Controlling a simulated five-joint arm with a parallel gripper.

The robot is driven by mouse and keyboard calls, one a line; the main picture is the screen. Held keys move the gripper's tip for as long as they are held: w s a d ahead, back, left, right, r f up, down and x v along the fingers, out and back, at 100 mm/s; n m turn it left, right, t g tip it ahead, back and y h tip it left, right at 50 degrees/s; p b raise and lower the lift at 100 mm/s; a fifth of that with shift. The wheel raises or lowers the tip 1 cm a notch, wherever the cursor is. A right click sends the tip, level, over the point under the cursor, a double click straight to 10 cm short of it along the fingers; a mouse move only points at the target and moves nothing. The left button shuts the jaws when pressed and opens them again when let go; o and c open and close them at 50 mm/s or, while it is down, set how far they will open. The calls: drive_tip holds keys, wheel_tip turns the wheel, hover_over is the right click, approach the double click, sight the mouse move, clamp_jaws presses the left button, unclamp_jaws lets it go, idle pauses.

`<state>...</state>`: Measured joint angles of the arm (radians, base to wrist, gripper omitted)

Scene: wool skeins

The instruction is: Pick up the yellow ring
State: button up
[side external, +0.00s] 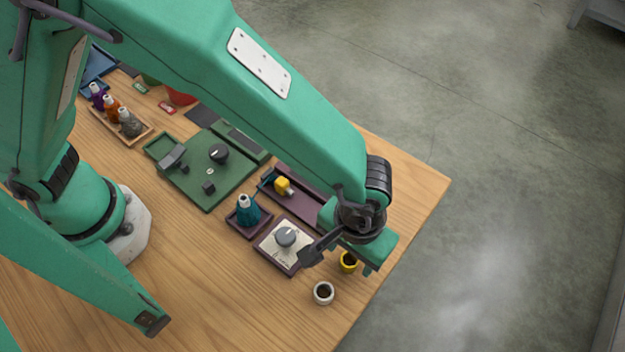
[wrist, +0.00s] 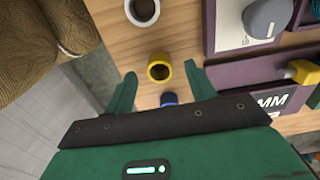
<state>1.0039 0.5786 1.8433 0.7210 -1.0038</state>
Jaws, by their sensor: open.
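The yellow ring (wrist: 151,68) is a short round piece with a dark middle. It stands on the wooden table near its edge. In the side external view the yellow ring (side external: 348,268) shows just below my gripper (side external: 354,256), partly covered by it. In the wrist view my gripper (wrist: 161,86) is open and empty. Its two green fingertips lie left and right of the ring, with the ring between and slightly beyond them. I see no contact; the exact height gap is hard to tell.
A white ring (wrist: 141,21) stands nearby, also in the side view (side external: 323,301). A blue piece (wrist: 169,99) is partly hidden by my gripper. A purple-edged panel with a grey knob (side external: 286,236) and a purple tray (side external: 305,204) sit close by. The table edge is near.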

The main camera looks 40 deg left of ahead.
drive_tip(key=shift+f, duration=0.75)
drive_tip(key=c, duration=1)
